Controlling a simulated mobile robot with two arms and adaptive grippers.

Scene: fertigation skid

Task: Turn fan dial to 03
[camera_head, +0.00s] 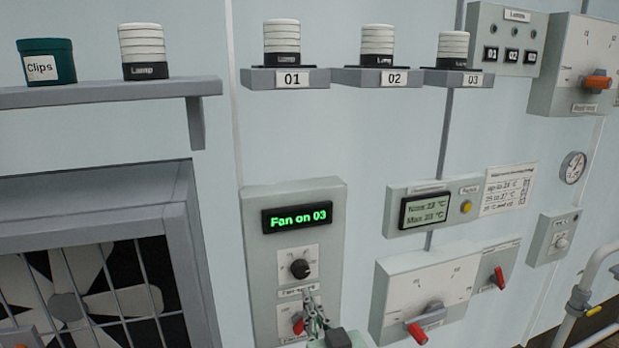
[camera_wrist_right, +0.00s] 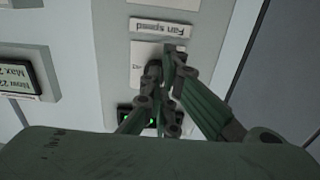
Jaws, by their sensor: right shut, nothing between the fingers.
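The fan panel (camera_head: 254,270) has a lit green display (camera_head: 297,218) that reads "Fan on 03". Below it is a black round fan dial (camera_head: 300,268) on a white plate. My right gripper (camera_head: 313,304) is shut and empty, just below the dial and in front of the lower part of the panel. In the right wrist view its fingertips (camera_wrist_right: 170,58) are close together in front of the dial plate, near the upside-down "Fan speed" label (camera_wrist_right: 160,28). The fingers hide most of the dial there; I cannot tell whether they touch it. My left gripper is not in view.
A red switch (camera_head: 298,323) is partly behind my right gripper. A box with a red-handled selector (camera_head: 418,332) stands to the right, under a temperature display (camera_head: 427,211). A barred fan opening (camera_head: 70,300) is at left. Shelves with lamps (camera_head: 282,45) run above.

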